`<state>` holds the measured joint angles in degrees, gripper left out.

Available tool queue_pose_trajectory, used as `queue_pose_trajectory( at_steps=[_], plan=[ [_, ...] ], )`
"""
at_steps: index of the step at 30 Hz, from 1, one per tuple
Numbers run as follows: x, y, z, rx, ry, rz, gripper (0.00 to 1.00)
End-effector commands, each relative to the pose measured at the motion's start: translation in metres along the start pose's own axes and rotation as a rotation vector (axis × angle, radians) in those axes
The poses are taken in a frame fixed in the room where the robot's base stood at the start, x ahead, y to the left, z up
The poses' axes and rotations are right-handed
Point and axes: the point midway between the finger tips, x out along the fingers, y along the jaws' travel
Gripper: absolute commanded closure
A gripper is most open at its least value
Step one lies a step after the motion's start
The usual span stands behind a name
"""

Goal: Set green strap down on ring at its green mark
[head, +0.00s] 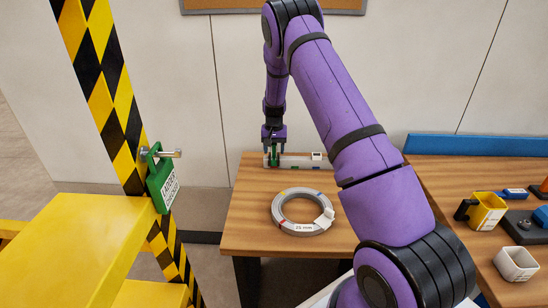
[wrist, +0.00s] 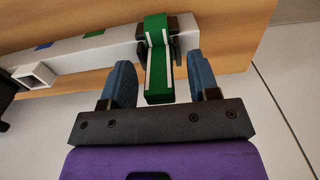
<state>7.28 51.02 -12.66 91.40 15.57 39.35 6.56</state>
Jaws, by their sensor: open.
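The green strap (wrist: 157,70) has pale edge stripes and stands in a dark clip on the white rack bar (wrist: 92,52) in the wrist view. In the head view, the strap (head: 274,158) shows small under my gripper (head: 272,150). My gripper is open, with one blue finger on each side of the strap's near end in the wrist view (wrist: 164,78); I see gaps on both sides. The grey ring (head: 279,215) lies flat on the wooden table in front of the rack, with small coloured marks and a white "25 mm" label. I cannot make out its green mark.
The small table (head: 247,235) has bare wood around the ring. At right, another table holds a yellow mug (head: 487,212), a white cup (head: 516,264) and other items. At left stand a yellow platform (head: 70,240), a striped post (head: 110,85) and a green padlock (head: 161,182).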

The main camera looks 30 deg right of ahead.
Motion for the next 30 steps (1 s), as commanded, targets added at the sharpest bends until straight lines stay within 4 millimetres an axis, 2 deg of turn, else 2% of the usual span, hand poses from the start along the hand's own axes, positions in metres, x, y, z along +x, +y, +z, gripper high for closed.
queue_pose_trajectory(
  at_steps=[6,13,23,26,30],
  plan=[
    [0.001,0.0,0.0,0.0,0.001,0.0,0.47],
    [0.001,0.0,0.0,0.0,0.001,0.0,1.0],
    [-0.004,0.0,0.0,0.0,0.002,-0.001,1.0],
    [-0.016,-0.001,-0.001,0.0,0.002,-0.001,1.0],
    [-0.042,-0.001,-0.001,-0.001,0.004,-0.001,1.0]
  ],
)
